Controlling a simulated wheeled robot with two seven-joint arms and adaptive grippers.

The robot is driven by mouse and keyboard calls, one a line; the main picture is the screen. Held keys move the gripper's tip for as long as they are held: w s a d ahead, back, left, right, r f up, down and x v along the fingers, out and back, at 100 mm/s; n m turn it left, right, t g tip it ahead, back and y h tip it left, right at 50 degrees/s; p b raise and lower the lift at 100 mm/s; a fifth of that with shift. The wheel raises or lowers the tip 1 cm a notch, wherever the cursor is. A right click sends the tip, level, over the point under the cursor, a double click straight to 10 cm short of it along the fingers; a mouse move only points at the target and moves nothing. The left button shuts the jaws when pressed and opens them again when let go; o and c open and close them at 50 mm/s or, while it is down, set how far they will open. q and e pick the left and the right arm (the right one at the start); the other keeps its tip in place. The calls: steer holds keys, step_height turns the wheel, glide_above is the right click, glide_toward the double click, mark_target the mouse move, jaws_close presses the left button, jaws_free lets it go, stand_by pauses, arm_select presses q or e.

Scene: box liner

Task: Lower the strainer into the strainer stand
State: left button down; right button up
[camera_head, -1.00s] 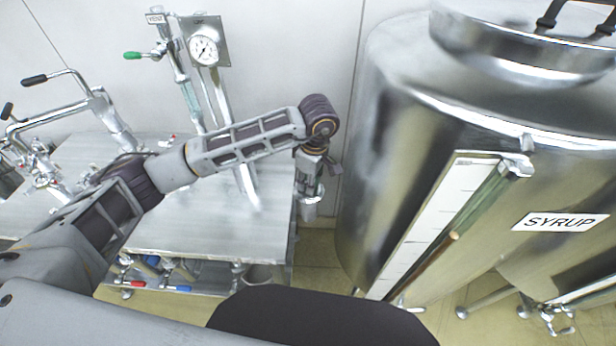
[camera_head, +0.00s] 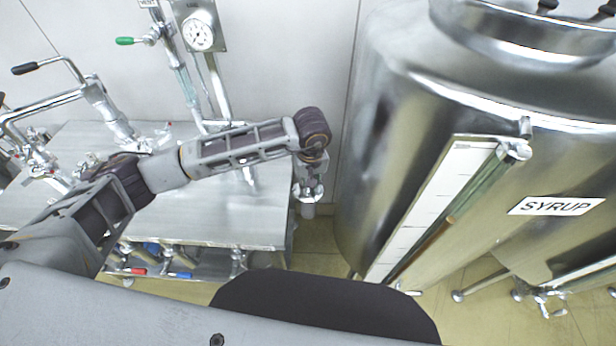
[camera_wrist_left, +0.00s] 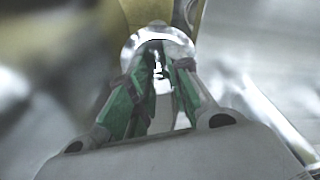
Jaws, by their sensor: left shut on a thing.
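My left gripper (camera_head: 308,186) hangs pointing down just past the right edge of the steel table, between the table and the large tank. In the left wrist view its green-lined fingers (camera_wrist_left: 158,85) are closed in on a shiny round metal piece (camera_wrist_left: 160,42), which looks like the strainer. In the head view a small metal cylinder (camera_head: 307,211) shows under the gripper, probably the same strainer. Most of its shape is hidden or blurred. I cannot make out the strainer stand for certain. My right gripper is out of view.
The big steel syrup tank (camera_head: 390,130) with a sight gauge (camera_head: 432,215) fills the right side, close to my left gripper. The steel table (camera_head: 215,215) carries pipes and valves at left. A pressure gauge (camera_head: 199,35) is on the wall. Floor (camera_head: 318,240) shows between table and tank.

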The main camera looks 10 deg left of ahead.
mark_target(310, 192)
arm_select(q)
steer(key=f+m, duration=0.2)
steer(key=m, duration=0.3)
steer(key=shift+s+d+f+h, duration=0.25)
steer(key=shift+s+f+h, duration=0.05)
steer(key=shift+s+f, duration=0.1)
steer(key=shift+s, duration=0.15)
stand_by(0.4)
